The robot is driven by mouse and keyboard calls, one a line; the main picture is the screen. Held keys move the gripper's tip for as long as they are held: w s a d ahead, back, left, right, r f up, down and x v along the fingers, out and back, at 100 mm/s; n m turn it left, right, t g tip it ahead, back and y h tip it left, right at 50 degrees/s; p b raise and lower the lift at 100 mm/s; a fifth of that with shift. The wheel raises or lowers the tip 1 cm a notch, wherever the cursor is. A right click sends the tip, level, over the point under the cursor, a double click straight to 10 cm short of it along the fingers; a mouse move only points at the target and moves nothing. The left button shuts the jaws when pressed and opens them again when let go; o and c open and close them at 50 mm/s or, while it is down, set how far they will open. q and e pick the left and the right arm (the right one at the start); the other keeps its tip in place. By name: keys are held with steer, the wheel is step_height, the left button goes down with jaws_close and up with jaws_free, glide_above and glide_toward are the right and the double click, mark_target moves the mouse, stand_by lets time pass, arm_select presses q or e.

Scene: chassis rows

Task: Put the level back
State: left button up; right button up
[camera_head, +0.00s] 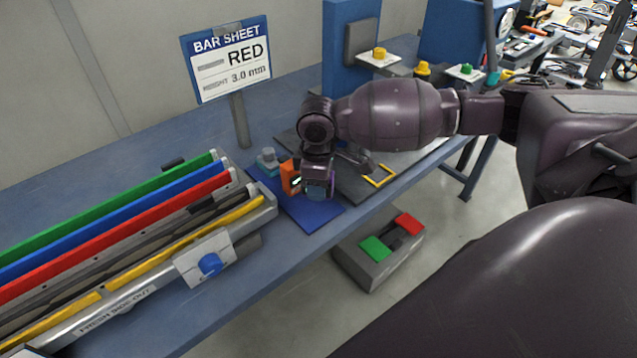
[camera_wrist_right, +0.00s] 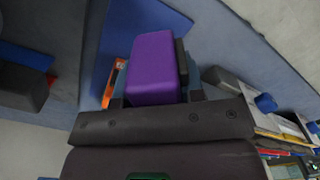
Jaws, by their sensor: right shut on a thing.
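An orange piece with a small pale and green inset, which looks like the level (camera_head: 290,178), stands upright over the blue mat (camera_head: 318,216) on the bench. In the right wrist view the orange edge of the level (camera_wrist_right: 114,84) shows at the left, behind a purple block (camera_wrist_right: 154,66) close to the hand. I cannot tell whether that block is part of my gripper. My left gripper is not in view.
A dark board with a yellow-outlined patch (camera_head: 379,175) lies right of the mat. A rack of coloured bars (camera_head: 262,205) fills the left. A "BAR SHEET RED" sign (camera_head: 229,60) stands behind. A grey box (camera_head: 370,272) is below the bench edge.

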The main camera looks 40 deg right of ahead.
steer(key=n, duration=0.2)
steer(key=d+n, duration=0.1)
steer(key=shift+w+f, duration=0.25)
steer(key=shift+f, duration=0.1)
steer(key=n, duration=0.3)
steer(key=shift+w+d+f, duration=0.15)
steer(key=shift+w+f, duration=0.05)
steer(key=shift+f, duration=0.1)
steer(key=n, duration=0.4)
steer(key=shift+w+f, duration=0.2)
steer(key=shift+w, duration=0.05)
steer(key=shift+f+b, duration=0.7)
steer(key=shift+f, duration=0.15)
steer(key=shift+f+b, duration=1.1)
steer(key=shift+f, duration=0.45)
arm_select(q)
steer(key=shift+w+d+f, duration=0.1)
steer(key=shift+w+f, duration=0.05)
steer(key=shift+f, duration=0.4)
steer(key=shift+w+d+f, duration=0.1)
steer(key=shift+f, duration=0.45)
arm_select(e)
steer(key=shift+r, duration=0.1)
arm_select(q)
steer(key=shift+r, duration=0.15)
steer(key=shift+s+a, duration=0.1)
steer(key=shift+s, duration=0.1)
